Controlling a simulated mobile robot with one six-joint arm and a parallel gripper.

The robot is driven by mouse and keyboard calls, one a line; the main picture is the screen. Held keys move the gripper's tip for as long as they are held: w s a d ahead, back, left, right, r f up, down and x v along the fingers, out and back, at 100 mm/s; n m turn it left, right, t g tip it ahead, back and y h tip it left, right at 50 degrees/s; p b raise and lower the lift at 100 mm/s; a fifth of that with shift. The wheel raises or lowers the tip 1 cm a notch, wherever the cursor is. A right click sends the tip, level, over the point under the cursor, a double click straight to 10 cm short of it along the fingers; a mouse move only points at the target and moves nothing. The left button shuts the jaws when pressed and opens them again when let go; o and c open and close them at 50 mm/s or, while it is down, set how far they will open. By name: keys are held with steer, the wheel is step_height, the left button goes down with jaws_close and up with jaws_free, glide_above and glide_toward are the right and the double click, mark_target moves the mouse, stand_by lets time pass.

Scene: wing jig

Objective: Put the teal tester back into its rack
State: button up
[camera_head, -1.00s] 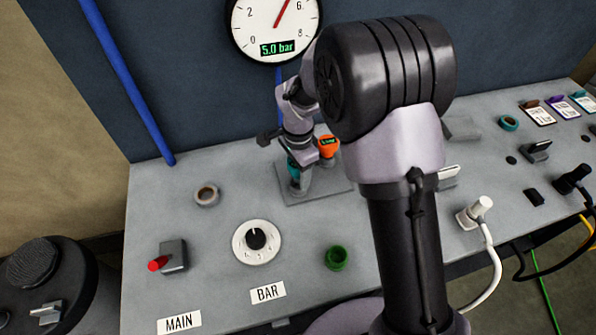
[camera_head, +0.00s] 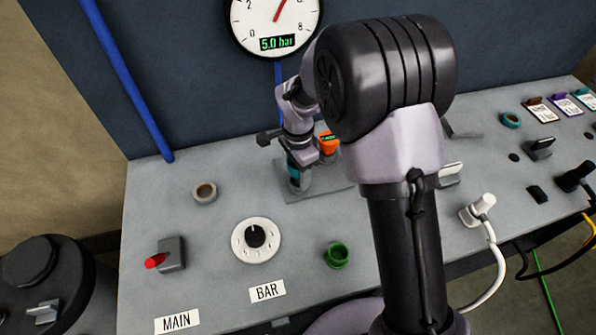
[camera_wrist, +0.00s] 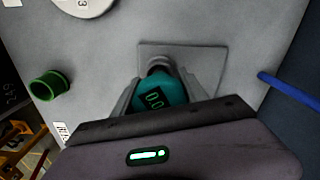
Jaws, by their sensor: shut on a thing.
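The teal tester (camera_head: 293,171) is in my gripper (camera_head: 295,160), over the left part of the grey rack plate (camera_head: 322,190) at the back of the bench. In the wrist view, the tester (camera_wrist: 160,95) shows its small dark display between the two fingers of my gripper (camera_wrist: 160,97), shut on it. The rack plate (camera_wrist: 207,62) lies beyond it. The tester looks about upright. Its lower end is hard to see, so I cannot tell whether it is seated in the rack. An orange tester (camera_head: 328,143) stands in the rack just to the right.
My arm hides the bench right of the rack. A blue pipe (camera_head: 125,80) and the gauge (camera_head: 276,20) are behind.

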steer(key=shift+f+b, duration=1.05)
steer(key=shift+f, duration=0.15)
steer(key=o, duration=1.5)
steer(key=shift+o, duration=0.2)
steer(key=shift+r, duration=0.15)
step_height(320, 180, up, 17)
steer(key=p, duration=0.5)
steer(key=shift+r, duration=0.15)
